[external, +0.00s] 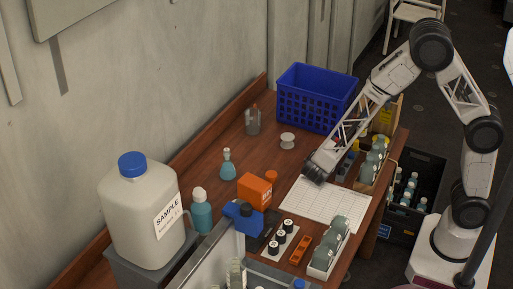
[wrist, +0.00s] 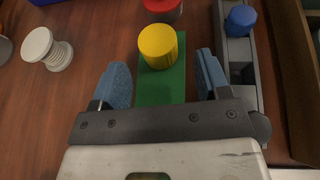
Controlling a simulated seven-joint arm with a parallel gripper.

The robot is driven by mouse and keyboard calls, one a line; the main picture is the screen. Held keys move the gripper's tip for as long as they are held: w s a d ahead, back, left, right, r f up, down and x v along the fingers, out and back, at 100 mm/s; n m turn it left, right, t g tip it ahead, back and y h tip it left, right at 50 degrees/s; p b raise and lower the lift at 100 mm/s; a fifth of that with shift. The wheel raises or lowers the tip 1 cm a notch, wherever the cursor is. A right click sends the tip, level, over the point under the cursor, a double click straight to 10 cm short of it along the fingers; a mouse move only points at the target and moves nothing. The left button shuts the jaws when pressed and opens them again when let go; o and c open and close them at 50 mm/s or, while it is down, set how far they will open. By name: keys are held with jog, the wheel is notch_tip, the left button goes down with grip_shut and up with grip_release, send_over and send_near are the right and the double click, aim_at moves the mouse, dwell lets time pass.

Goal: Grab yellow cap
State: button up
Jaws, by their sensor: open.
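The yellow cap (wrist: 158,46) shows in the wrist view, upright at the far part of a green strip (wrist: 160,88). My gripper (wrist: 168,78) is open, its two blue fingers on either side of the strip. The cap is just beyond the fingertips, roughly centred between them, and nothing is held. In the external view my gripper (external: 316,176) is low over the back right of the table. I cannot make out the yellow cap clearly there.
A red cap (wrist: 162,8) stands just beyond the yellow one. A grey holder with a blue cap (wrist: 241,20) is close on the right. A white spool (wrist: 46,48) lies left. A blue basket (external: 316,97) stands behind. A white sheet (external: 325,210) lies in front.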

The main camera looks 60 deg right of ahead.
jog(key=shift+x, duration=2.65)
jog(key=shift+a, duration=0.1)
jog(key=c, duration=0.8)
